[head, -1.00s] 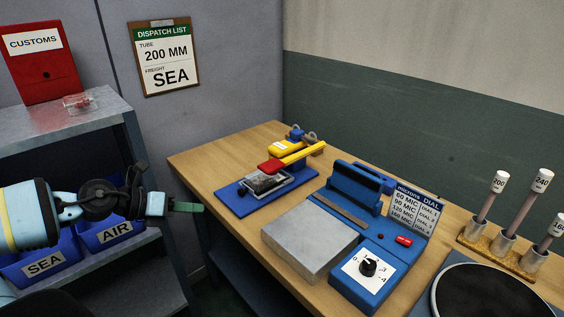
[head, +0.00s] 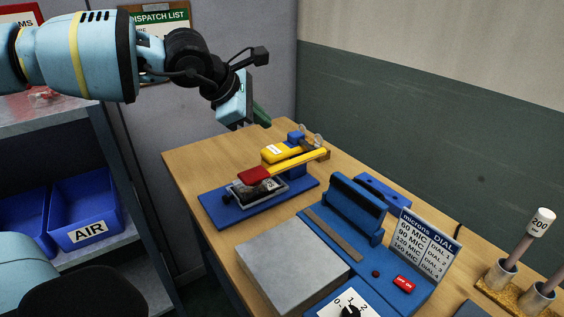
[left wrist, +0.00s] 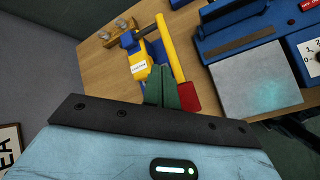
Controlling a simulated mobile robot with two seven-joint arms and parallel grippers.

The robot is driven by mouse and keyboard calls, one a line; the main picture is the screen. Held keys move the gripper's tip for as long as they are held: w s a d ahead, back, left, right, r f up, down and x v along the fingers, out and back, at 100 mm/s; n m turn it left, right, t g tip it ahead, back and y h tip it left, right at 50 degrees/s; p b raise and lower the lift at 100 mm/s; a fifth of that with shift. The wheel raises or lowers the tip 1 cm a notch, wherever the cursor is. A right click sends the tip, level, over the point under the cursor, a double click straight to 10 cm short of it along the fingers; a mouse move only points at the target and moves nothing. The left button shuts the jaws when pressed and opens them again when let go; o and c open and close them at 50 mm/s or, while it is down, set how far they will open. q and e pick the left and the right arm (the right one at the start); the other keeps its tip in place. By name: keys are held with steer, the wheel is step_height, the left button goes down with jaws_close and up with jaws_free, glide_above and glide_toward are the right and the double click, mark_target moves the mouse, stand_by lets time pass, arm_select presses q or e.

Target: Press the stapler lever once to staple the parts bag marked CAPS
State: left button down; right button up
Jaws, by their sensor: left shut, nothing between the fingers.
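The stapler is a yellow body (head: 277,151) with a white label, on a blue base (head: 221,210). Its long yellow lever (head: 305,159) ends in a red pad (head: 255,174). A dark-filled parts bag (head: 246,190) lies in a tray under the pad; I cannot read its marking. My left gripper (head: 264,119) is shut and empty, raised above and behind the stapler's left side. In the left wrist view its green fingers (left wrist: 172,80) overlap the yellow body (left wrist: 140,62) and the lever (left wrist: 169,44), with the red pad (left wrist: 189,97) beside them. My right gripper is not in view.
A blue sealer with a dial (head: 350,305) and a grey plate (head: 290,262) stands right of the stapler. Posts in cups (head: 497,273) stand at the right. A shelf with blue bins (head: 88,205) is at the left. The table's left corner is clear.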

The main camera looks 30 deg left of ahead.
mark_target(262, 170)
arm_select(q)
steer(key=shift+w+r, duration=0.1)
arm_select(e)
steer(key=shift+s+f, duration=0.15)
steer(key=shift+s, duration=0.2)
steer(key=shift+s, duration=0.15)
